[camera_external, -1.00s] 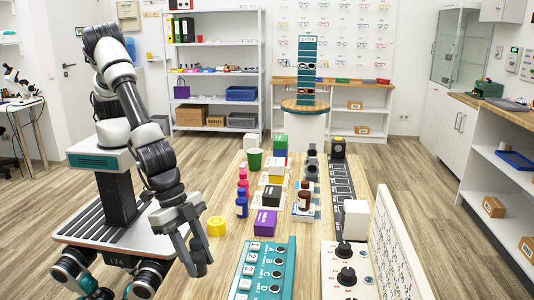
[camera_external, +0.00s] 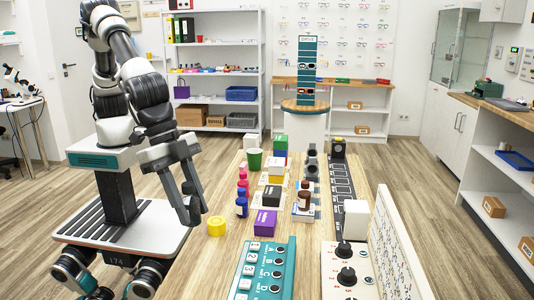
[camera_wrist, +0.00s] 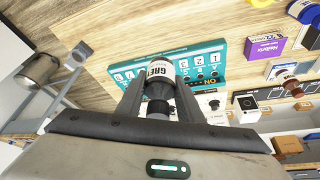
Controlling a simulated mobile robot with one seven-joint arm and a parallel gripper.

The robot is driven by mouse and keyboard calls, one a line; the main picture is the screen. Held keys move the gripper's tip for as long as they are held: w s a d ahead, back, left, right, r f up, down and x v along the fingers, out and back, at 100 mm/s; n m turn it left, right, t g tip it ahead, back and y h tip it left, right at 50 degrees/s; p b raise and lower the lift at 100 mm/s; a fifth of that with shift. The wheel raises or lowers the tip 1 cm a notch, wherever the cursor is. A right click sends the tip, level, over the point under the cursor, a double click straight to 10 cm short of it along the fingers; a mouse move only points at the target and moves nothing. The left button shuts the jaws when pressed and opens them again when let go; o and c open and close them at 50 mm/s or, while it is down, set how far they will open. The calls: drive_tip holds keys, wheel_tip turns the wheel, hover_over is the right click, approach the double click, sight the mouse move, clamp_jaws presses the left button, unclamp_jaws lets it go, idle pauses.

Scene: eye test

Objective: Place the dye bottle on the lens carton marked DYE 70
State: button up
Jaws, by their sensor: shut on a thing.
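In the wrist view my gripper (camera_wrist: 159,92) is shut on a dye bottle (camera_wrist: 158,70) with a white label that reads GREY and a dark end toward my palm. A brown bottle (camera_external: 304,196) stands on a pale carton farther right. I cannot read DYE 70 on any carton.
A teal panel with lettered holes (camera_external: 264,270) lies at the near table end. A white panel with black knobs (camera_external: 345,277) is right of it. Pink and blue bottles (camera_external: 241,206) line the left edge, near a yellow ring (camera_external: 216,226). A white block (camera_external: 355,220) stands at right.

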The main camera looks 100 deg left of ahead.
drive_tip(key=w+a+n+y, duration=0.1)
drive_tip(key=w+a+n, duration=0.1)
drive_tip(key=w+a, duration=0.9)
drive_tip(key=w+a+n+y+b, duration=0.15)
drive_tip(key=w+a, duration=0.25)
drive_tip(key=a, duration=0.9)
drive_tip(key=w+a+n, duration=0.3)
drive_tip(key=w+a, duration=0.2)
drive_tip(key=a, duration=0.8)
drive_tip(key=w+a+n+y, duration=0.15)
drive_tip(key=w+a, duration=0.25)
drive_tip(key=a, duration=1)
drive_tip(key=shift+n+h, duration=0.3)
drive_tip(key=f, duration=0.7)
drive_tip(key=d+f+b, duration=0.1)
drive_tip(key=f, duration=0.3)
drive_tip(key=shift+f, duration=2.1)
drive_tip(key=shift+f+b, duration=0.2)
drive_tip(key=shift+b, duration=0.1)
drive_tip(key=o, duration=1.1)
drive_tip(key=shift+o, duration=0.2)
